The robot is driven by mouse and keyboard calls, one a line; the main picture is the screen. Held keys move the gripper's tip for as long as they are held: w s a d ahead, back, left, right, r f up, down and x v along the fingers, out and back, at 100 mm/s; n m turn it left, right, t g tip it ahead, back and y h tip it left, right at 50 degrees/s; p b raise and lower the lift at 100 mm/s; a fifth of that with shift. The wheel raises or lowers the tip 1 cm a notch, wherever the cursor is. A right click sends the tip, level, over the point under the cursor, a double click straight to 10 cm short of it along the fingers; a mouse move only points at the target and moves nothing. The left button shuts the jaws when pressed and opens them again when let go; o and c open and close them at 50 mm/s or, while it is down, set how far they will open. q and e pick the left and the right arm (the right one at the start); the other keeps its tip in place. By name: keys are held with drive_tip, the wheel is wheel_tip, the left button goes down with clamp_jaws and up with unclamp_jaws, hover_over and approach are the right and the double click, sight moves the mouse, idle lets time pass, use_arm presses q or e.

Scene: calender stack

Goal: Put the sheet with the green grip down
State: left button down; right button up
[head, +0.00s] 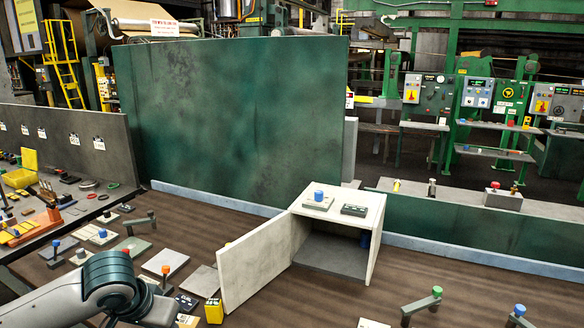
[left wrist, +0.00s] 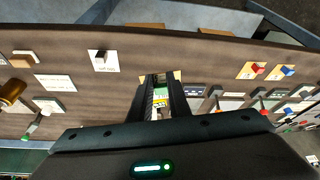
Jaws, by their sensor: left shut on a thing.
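In the left wrist view, my left gripper (left wrist: 160,105) points down at the brown table, its two dark fingers close together. A small green piece (left wrist: 162,92) shows between them, and I take it for the green grip. Pale yellow edges (left wrist: 177,75) show on both sides of the fingertips; whether they belong to the sheet or to something beneath, I cannot tell. In the head view, my left arm comes in at the lower left, and its fingers and what they hold are hidden. My right gripper is not in view.
A white open-door cabinet (head: 335,225) stands mid-table with a blue-knobbed block on top. Flat sheets, including one with an orange grip (head: 165,270), lie at left near a yellow box (head: 214,310). Levers stand at lower right. A green panel (head: 230,120) rises behind.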

use_arm(q)
drive_tip(key=d+r+n, duration=0.1)
drive_tip(key=d+r, duration=0.2)
drive_tip(key=d, duration=0.3)
drive_tip(key=shift+s+d+n+y, duration=0.2)
drive_tip(key=shift+n+y, duration=0.1)
drive_tip(key=shift+n, duration=0.1)
idle(0.8)
idle(1.7)
